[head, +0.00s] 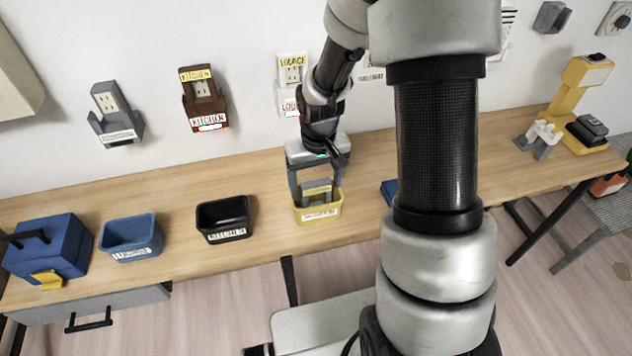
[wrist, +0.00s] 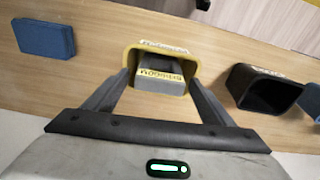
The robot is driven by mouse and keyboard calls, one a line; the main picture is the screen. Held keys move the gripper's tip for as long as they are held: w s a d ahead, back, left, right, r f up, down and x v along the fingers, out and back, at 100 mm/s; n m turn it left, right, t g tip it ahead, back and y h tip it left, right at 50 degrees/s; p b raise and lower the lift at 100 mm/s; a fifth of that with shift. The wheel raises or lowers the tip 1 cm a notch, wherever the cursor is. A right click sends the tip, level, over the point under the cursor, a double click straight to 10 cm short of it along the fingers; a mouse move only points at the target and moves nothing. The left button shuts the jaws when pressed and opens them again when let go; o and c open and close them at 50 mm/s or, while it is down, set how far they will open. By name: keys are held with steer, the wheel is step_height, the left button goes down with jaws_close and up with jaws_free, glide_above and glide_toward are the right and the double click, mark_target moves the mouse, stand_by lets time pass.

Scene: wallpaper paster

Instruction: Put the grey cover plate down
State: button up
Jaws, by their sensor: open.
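The grey cover plate (wrist: 160,87), with a yellow label on it, sits inside the yellow bin (wrist: 132,58) in the wrist view. My gripper (head: 317,196) is open and points down over the bin in the head view. Its fingers are spread on either side of the plate, apart from it as far as I can see. The yellow bin (head: 320,220) stands on the wooden table, with a white label on its front. The plate's lower part is hidden in the bin.
A black bin (head: 224,232) and a blue bin (head: 131,250) stand to the left, then a dark blue box (head: 47,250). A blue block (head: 389,190) lies right of the yellow bin. Wall outlets (head: 292,72) are behind my gripper. My arm hides part of the table.

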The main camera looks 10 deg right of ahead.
step_height(320, 180, up, 12)
steer(key=s+p, duration=0.1)
steer(key=p, duration=0.1)
steer(key=s+r+t, duration=0.4)
steer(key=s+r, duration=1.2)
steer(key=s, duration=0.1)
steer(key=shift+r+m+t, duration=0.2)
steer(key=shift+m+t, duration=0.1)
steer(key=shift+m, duration=0.1)
step_height(320, 180, up, 5)
steer(key=p, duration=0.5)
steer(key=shift+f, duration=0.1)
